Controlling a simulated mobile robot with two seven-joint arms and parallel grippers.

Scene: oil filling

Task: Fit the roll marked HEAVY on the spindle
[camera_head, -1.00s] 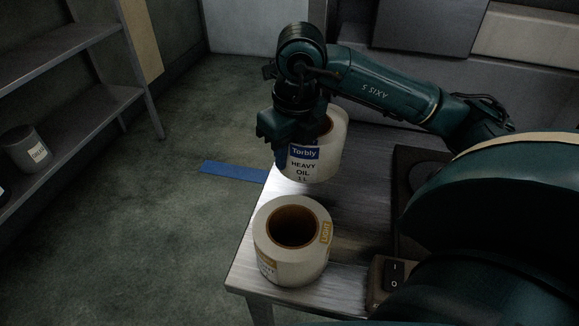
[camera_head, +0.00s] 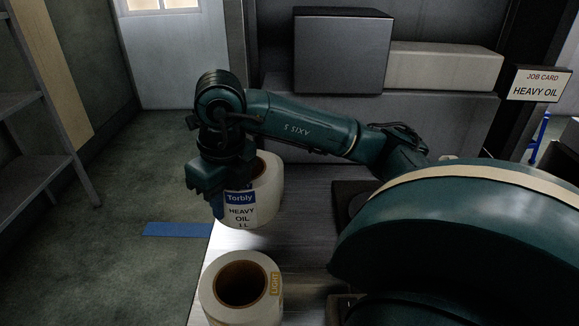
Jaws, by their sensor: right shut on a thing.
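The HEAVY roll (camera_head: 262,205), white with a brown core and a blue-topped Torbly label, hangs upright in my right gripper (camera_head: 222,192). The gripper is shut on its near left wall, and the roll's label reads HEAVY OIL. The LIGHT roll (camera_head: 213,306), white with a brown core, stands on the bench at the bottom of the view, nearer than the held roll. I cannot make out a spindle; my right arm covers much of the bench's right side. My left gripper is not in view.
The metal bench (camera_head: 305,215) has bare top right of the rolls. A dark box-like housing (camera_head: 346,190) is partly hidden by my arm. A job card (camera_head: 537,84) reads HEAVY OIL. Grey boxes (camera_head: 342,52) stand behind. Shelving (camera_head: 28,105) is at left; blue tape (camera_head: 178,229) marks the floor.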

